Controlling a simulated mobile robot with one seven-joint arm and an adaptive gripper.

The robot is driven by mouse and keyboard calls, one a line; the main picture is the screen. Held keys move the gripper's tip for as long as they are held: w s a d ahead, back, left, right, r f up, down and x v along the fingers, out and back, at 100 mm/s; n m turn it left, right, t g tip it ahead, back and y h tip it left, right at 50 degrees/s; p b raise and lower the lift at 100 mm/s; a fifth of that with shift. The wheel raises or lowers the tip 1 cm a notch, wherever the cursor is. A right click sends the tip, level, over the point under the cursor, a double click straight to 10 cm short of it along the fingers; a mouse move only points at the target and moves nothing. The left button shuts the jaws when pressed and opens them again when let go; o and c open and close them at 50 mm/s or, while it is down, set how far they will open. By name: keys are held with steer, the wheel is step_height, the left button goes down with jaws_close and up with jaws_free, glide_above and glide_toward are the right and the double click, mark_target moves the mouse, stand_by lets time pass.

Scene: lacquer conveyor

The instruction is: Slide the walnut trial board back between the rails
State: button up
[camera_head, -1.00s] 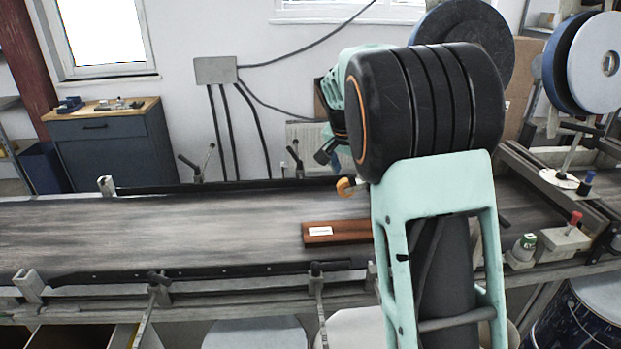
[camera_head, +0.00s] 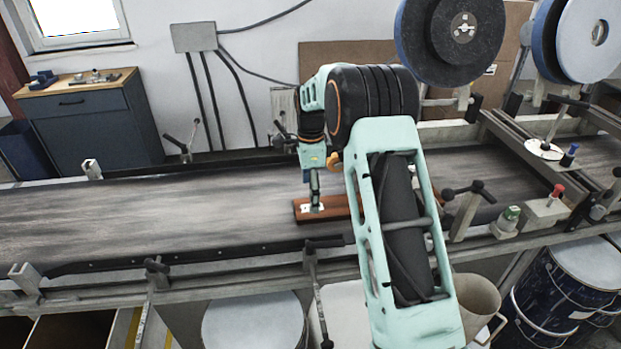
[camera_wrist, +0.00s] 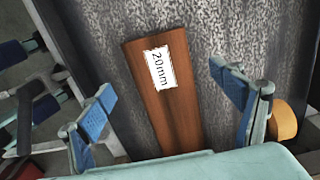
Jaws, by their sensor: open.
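The walnut trial board (camera_head: 340,206) is a reddish-brown strip lying flat on the conveyor belt, partly hidden behind my arm. In the wrist view the board (camera_wrist: 177,115) carries a white label reading "20mm" and runs down between my fingers. My gripper (camera_head: 315,203) is over the board's left end; in the wrist view my gripper (camera_wrist: 165,110) is open, with one blue-padded finger on each side of the board and gaps to both. Two dark rails edge the belt: the near rail (camera_head: 200,257) and the far rail (camera_head: 220,160). The board lies between them.
The belt (camera_head: 130,215) is bare left of the board. Clamp posts with handles (camera_head: 155,268) stand along the near edge. Large rolls (camera_head: 455,35) stand behind at the right. A small red-knobbed block (camera_head: 545,212) and a green-capped jar (camera_head: 508,218) sit at the near right.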

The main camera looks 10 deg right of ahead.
mark_target(196, 225)
steer(key=shift+f, duration=2.4)
steer(key=c, duration=1.7)
steer(key=o, duration=0.9)
steer(key=shift+w+r, duration=0.1)
steer(key=c, duration=0.6)
steer(key=shift+a, duration=7.5)
steer(key=shift+a+p, duration=1.55)
steer(key=shift+a, duration=7.5)
steer(key=o, duration=1.4)
steer(key=shift+c, duration=0.2)
